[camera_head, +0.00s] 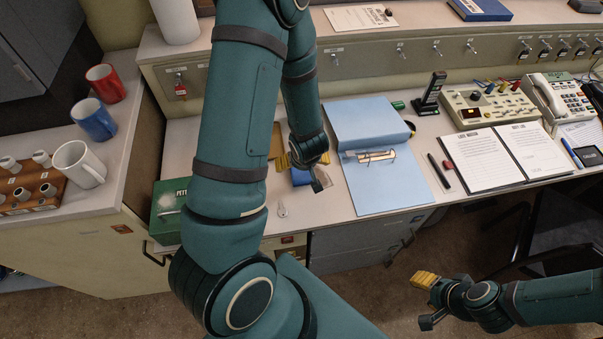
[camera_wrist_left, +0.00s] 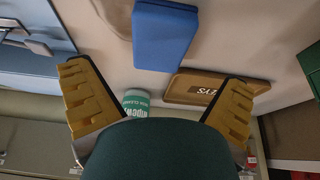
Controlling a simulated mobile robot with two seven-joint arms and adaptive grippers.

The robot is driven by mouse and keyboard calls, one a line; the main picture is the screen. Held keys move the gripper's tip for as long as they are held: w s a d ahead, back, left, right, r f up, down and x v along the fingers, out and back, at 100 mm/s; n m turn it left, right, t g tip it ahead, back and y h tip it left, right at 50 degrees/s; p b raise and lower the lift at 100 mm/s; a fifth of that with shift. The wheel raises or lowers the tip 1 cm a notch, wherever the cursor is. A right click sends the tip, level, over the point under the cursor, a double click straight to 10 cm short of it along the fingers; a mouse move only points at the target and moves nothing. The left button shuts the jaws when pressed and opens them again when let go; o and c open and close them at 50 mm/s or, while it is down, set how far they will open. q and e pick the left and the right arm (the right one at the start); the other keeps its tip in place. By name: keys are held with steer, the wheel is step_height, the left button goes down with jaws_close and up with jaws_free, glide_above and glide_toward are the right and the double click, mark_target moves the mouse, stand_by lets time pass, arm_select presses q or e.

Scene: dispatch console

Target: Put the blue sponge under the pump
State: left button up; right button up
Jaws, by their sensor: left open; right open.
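The blue sponge (camera_wrist_left: 165,36) lies flat on the desk in the left wrist view. In the head view a bit of blue (camera_head: 301,177) shows beside my left gripper (camera_head: 307,170), mostly covered by it. My left gripper is open and empty; in the left wrist view the sponge is beyond its spread fingers (camera_wrist_left: 160,78), not between them. My right gripper (camera_head: 430,301) is open and empty, over the floor in front of the desk. I cannot make out a pump in either view; my left arm hides part of the desk.
A brown tray (camera_wrist_left: 205,88) and a wipes tub (camera_wrist_left: 136,103) are near the sponge. An open light-blue binder (camera_head: 385,189) lies right of my left gripper. A green box (camera_head: 166,222) stands at the desk's left end. Mugs (camera_head: 79,163) stand on the left counter.

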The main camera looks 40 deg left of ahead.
arm_select(q)
steer(key=b+x, duration=0.2)
steer(key=x, duration=0.4)
steer(key=shift+s+d+b, duration=0.1)
steer(key=shift+d+b, duration=0.05)
steer(key=shift+b, duration=0.15)
steer(key=shift+c, duration=0.3)
steer(key=c, duration=1.1)
step_height(320, 180, up, 9)
steer(key=p, duration=0.5)
steer(key=shift+r, duration=0.1)
steer(key=shift+d+r, duration=0.25)
steer(key=shift+r, duration=0.1)
steer(key=w+d+r+m+h, duration=0.1)
steer(key=d+m, duration=0.2)
steer(key=d, duration=0.2)
steer(key=w+d+r+m+t+h, duration=0.1)
steer(key=d+r+m, duration=0.1)
steer(key=d, duration=0.4)
steer(key=w+d+r+m+h, duration=0.1)
steer(key=d+r+m, duration=0.1)
steer(key=d+m, duration=0.3)
steer(key=shift+d+t, duration=0.3)
steer(key=shift+d, duration=0.1)
